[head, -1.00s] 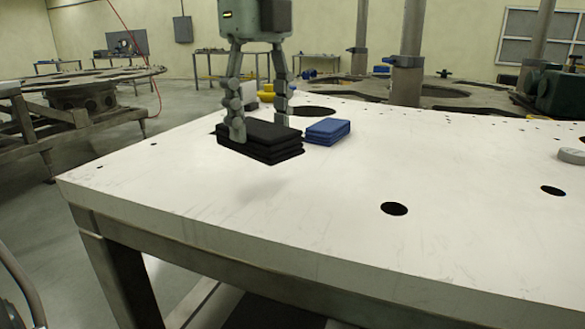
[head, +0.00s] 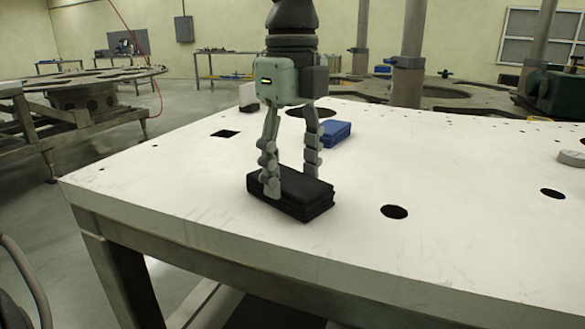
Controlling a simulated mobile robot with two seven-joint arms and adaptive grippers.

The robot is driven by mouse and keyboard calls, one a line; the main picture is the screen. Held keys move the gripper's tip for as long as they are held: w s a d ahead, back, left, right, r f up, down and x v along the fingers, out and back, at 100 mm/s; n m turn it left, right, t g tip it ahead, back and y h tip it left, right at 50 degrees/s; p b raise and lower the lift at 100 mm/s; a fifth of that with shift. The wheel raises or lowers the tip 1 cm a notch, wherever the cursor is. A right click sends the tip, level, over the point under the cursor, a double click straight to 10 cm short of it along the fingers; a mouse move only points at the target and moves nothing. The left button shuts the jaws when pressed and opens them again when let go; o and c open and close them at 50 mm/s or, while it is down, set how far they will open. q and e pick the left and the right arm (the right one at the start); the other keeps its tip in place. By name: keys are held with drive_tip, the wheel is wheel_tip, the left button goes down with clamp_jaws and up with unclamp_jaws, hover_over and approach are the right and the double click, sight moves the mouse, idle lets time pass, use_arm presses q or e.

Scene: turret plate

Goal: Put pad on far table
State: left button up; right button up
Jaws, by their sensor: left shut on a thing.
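A black folded pad (head: 295,205) is at the middle of the white table (head: 170,200), near its front edge. My left gripper (head: 292,181) points down and is shut on the black pad, one finger at each side. I cannot tell whether the pad rests on the tabletop or hangs slightly above it. A blue folded pad (head: 335,132) lies behind it, partly hidden by the gripper's right finger. My right gripper is not in view.
The tabletop has a square hole (head: 225,133) and round holes (head: 394,212). A grey disc (head: 572,158) lies at the right edge. A round plate on a frame (head: 80,78) stands at the left. Small tables (head: 225,52) stand near the back wall. The front right tabletop is clear.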

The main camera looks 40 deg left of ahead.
sight(292, 180)
use_arm(q)
drive_tip(key=shift+f, duration=0.15)
drive_tip(key=o, duration=1)
drive_tip(key=shift+r, duration=0.3)
wheel_tip(292, 180, up, 12)
drive_tip(key=shift+f, duration=0.1)
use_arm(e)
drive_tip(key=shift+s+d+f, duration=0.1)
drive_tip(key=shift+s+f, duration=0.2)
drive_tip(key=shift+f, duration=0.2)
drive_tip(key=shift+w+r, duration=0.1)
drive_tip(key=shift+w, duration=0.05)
